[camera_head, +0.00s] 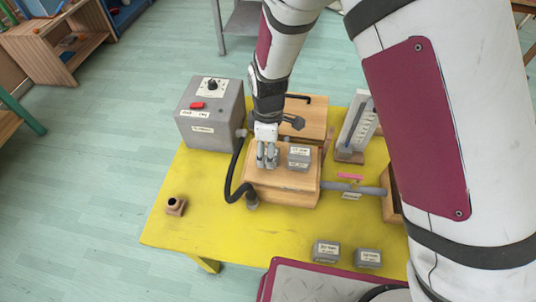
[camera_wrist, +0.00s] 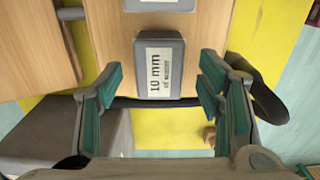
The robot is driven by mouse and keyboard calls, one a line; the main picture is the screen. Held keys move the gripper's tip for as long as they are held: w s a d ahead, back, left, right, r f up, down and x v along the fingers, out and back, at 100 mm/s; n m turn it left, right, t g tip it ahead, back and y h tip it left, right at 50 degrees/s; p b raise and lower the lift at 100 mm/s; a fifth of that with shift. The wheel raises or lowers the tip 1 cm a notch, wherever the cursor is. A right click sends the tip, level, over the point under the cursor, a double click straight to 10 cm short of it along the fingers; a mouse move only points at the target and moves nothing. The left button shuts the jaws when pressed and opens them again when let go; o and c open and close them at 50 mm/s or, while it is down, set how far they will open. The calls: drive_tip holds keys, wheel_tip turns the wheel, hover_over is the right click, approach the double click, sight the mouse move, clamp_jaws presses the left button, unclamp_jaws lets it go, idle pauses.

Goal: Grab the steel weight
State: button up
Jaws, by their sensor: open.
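Grey steel-looking weights (camera_head: 299,153) with white labels sit on top of the pale wooden box (camera_head: 280,191). In the wrist view, one grey block (camera_wrist: 173,92) reads "10 mm of water", and part of a second labelled grey block (camera_wrist: 158,3) shows at the top edge. My gripper (camera_head: 267,163) is over the left part of the box top, just left of the weights in the head view. In the wrist view, my gripper's teal-padded fingers (camera_wrist: 163,80) are spread wide to either side of the near block, with nothing held. I cannot tell their height above it.
A grey control box (camera_head: 210,125) with a black hose stands left of the wooden box. A white gauge (camera_head: 357,127) stands behind right. Two more labelled grey blocks (camera_head: 326,250) (camera_head: 368,258) lie at the front of the yellow table (camera_head: 215,230).

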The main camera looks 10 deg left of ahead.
drive_tip(key=shift+f, duration=1.4)
drive_tip(key=c, duration=1.4)
drive_tip(key=shift+w, duration=0.1)
clamp_jaws()
drive_tip(key=shift+r, duration=0.2)
